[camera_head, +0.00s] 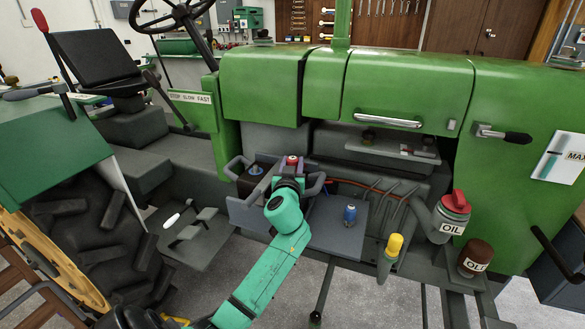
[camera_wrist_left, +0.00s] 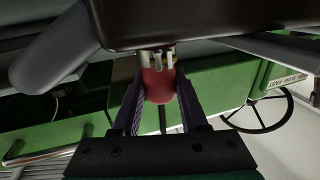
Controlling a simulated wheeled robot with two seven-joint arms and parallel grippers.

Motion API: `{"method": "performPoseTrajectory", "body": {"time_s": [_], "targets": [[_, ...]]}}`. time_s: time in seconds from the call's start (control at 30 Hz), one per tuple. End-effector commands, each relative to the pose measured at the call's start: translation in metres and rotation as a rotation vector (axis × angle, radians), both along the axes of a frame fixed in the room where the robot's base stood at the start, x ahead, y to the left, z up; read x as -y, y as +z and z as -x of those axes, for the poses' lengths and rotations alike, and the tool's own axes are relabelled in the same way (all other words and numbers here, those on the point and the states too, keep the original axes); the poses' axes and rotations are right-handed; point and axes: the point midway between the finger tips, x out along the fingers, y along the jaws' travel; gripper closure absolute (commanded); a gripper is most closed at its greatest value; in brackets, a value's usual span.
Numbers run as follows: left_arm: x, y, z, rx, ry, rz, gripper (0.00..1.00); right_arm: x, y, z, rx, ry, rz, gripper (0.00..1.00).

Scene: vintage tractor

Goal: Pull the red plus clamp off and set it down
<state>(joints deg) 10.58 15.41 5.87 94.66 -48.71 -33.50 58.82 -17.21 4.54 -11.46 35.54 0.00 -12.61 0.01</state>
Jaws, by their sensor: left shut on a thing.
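The red plus clamp (camera_head: 292,160) shows at the tip of my left gripper (camera_head: 290,174) in the head view. In the left wrist view the red clamp (camera_wrist_left: 158,86) sits between the two dark fingers of my left gripper (camera_wrist_left: 160,98), which are shut on it. Silvery metal prongs (camera_wrist_left: 157,58) show right at the clamp, against the dark battery (camera_wrist_left: 190,22). I cannot tell whether the clamp still grips its post. My right gripper is out of view.
A grey shelf (camera_head: 325,238) right of the battery carries a small blue-topped item (camera_head: 350,213). Further right are an oil can (camera_head: 450,222), a brown jar (camera_head: 474,258) and a yellow-topped item (camera_head: 394,246). The green tractor hood (camera_head: 400,90) overhangs behind. A grey curved handle (camera_head: 238,167) rises beside the battery.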

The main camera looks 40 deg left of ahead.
Motion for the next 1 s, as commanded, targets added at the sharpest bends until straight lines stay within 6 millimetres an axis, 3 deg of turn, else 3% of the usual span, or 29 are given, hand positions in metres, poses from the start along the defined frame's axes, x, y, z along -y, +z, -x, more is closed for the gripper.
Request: {"method": "performPoseTrajectory", "body": {"time_s": [0.63,1.0], "targets": [[0.000,0.026,0.000,0.001,0.001,0.002,1.00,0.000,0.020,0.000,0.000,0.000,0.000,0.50],[0.000,0.028,0.000,0.001,0.000,0.001,1.00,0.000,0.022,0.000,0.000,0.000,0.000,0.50]]}}
